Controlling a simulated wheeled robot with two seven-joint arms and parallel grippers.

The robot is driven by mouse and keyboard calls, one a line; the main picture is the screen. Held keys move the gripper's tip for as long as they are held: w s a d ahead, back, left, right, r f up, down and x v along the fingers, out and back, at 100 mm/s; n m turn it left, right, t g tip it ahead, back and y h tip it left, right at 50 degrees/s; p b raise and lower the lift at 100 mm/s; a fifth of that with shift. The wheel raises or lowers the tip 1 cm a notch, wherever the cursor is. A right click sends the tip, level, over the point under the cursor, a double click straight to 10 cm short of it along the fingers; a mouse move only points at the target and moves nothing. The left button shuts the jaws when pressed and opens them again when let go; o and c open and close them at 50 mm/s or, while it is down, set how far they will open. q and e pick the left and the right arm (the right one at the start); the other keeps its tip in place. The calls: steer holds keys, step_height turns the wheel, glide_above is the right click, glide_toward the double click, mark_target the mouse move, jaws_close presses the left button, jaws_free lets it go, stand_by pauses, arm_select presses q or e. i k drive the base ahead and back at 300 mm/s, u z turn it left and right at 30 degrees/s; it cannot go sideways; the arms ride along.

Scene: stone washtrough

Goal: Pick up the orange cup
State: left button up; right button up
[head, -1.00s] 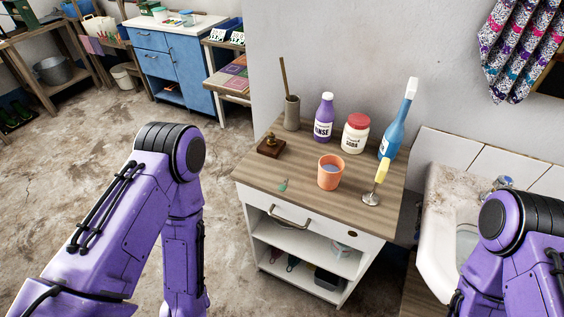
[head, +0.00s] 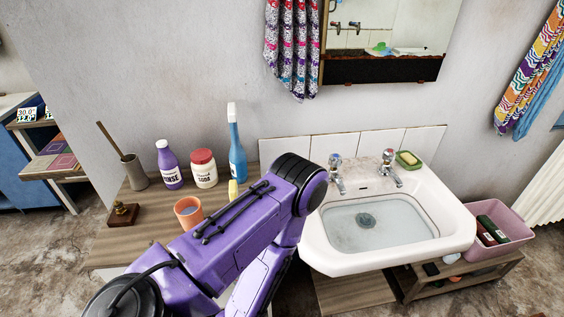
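The orange cup (head: 187,212) stands upright on the wooden top of a small cabinet (head: 150,222), left of centre in the head view. Its rim and left side show; my purple arm passes close to its right side in the picture and covers much of the cabinet top there. One arm comes in from the lower left, bends near the sink and runs down toward the bottom edge. Neither gripper shows in the head view.
Behind the cup stand a purple rinse bottle (head: 168,165), a red-lidded soda jar (head: 203,169) and a blue bottle (head: 236,147). A stamp (head: 123,213) and a holder (head: 133,172) with a stick are left. A sink (head: 437,238) stands right, beside a pink bin (head: 497,225).

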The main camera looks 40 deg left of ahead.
mark_target(189, 212)
steer(key=z, duration=1.1)
steer(key=k, duration=1.25)
steer(key=u, duration=1.7)
